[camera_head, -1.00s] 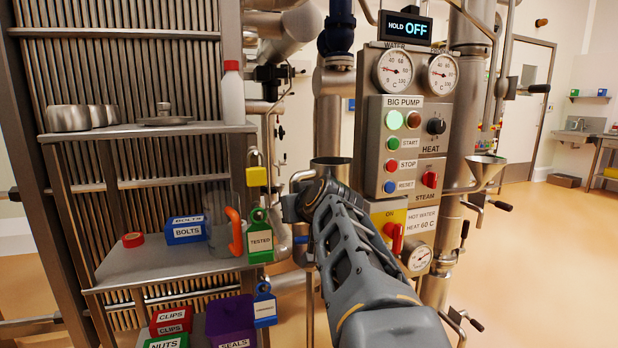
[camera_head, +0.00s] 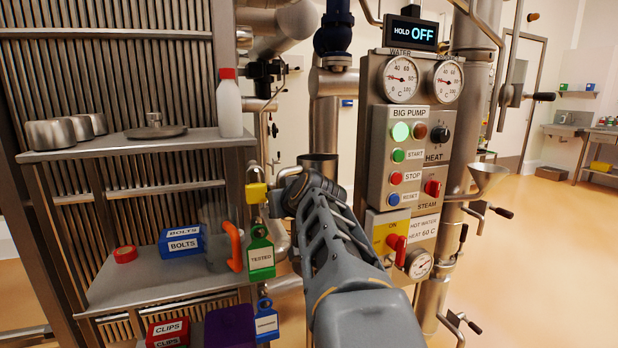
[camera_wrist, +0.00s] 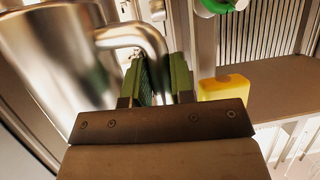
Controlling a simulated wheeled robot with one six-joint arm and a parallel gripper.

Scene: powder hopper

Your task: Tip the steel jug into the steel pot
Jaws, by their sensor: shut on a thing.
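In the wrist view, my gripper (camera_wrist: 166,85) has its green fingers closed around the curved handle of a steel jug (camera_wrist: 50,55), whose shiny body fills the left of that view. In the head view, my gripper (camera_head: 285,190) is beyond the shelf's right end, near a yellow padlock (camera_head: 257,193). An open steel vessel (camera_head: 319,163) shows just behind my wrist; I cannot tell whether it is the held jug or the pot. Its lower part is hidden by my arm. The jug's contents are not visible.
A control panel (camera_head: 402,150) and a steel funnel (camera_head: 488,177) stand right of my arm. Open floor lies farther right.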

